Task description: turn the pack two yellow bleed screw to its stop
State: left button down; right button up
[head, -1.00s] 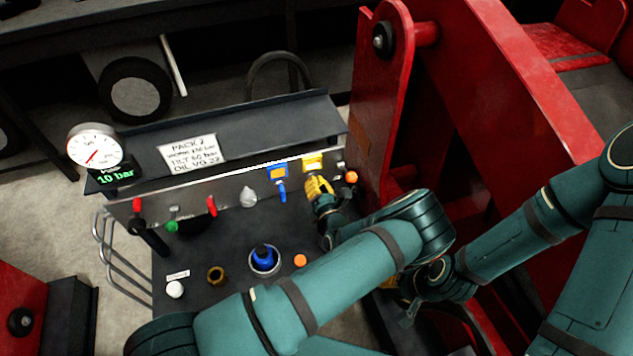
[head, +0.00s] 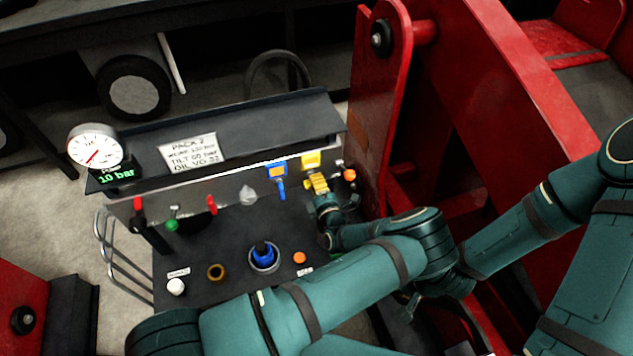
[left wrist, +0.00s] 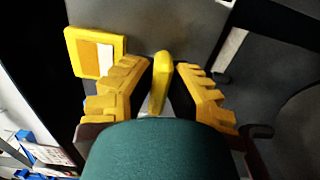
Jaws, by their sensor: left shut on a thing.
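The yellow bleed screw (left wrist: 162,82) shows in the left wrist view as an upright yellow handle between my two yellow fingers. My left gripper (left wrist: 165,85) is shut on it. In the head view my left gripper (head: 317,184) is at the right end of the pack two panel, just below the yellow tag (head: 311,160), and covers the screw. The yellow tag also shows in the left wrist view (left wrist: 95,52). The gauge (head: 95,147) stands above a readout of 10 bar. My right gripper is largely hidden behind my left arm; its fingers cannot be made out.
An orange knob (head: 349,174) is close on the right. The red positioner frame (head: 380,110) stands beside the panel.

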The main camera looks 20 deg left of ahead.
pick_arm(q)
jog(key=shift+m, duration=0.3)
dwell(0.4)
jog(key=c, duration=1)
grip_release()
jog(key=shift+o, duration=0.2)
